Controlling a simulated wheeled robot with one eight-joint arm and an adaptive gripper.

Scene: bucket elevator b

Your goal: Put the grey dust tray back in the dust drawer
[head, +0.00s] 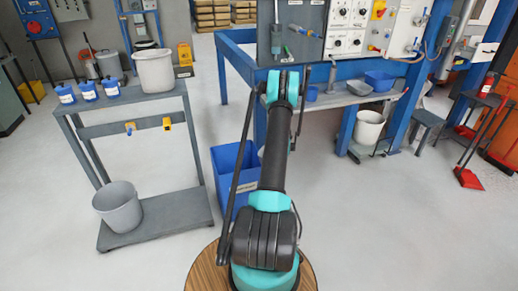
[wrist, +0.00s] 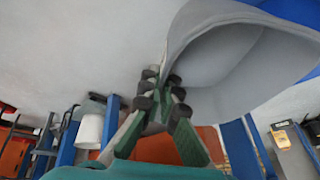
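The grey dust tray (wrist: 235,70) fills the upper right of the wrist view, its hollow side facing the camera. My gripper (wrist: 163,82) has its fingertips close together on the tray's near wall and appears shut on it. The wrist picture is upside down, with the floor at its top. In the head view my own arm hides the gripper and the tray. I cannot make out the dust drawer with certainty. A blue open box with a label (head: 225,170) stands on the floor beside my arm.
A grey stand (head: 140,102) at left bears a pale bucket (head: 154,70); another bucket (head: 118,206) sits on its lower shelf. A blue-framed bench (head: 234,62) is ahead, with a grey scoop-like dish (head: 358,88) and blue bin (head: 379,81). Floor at right front is clear.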

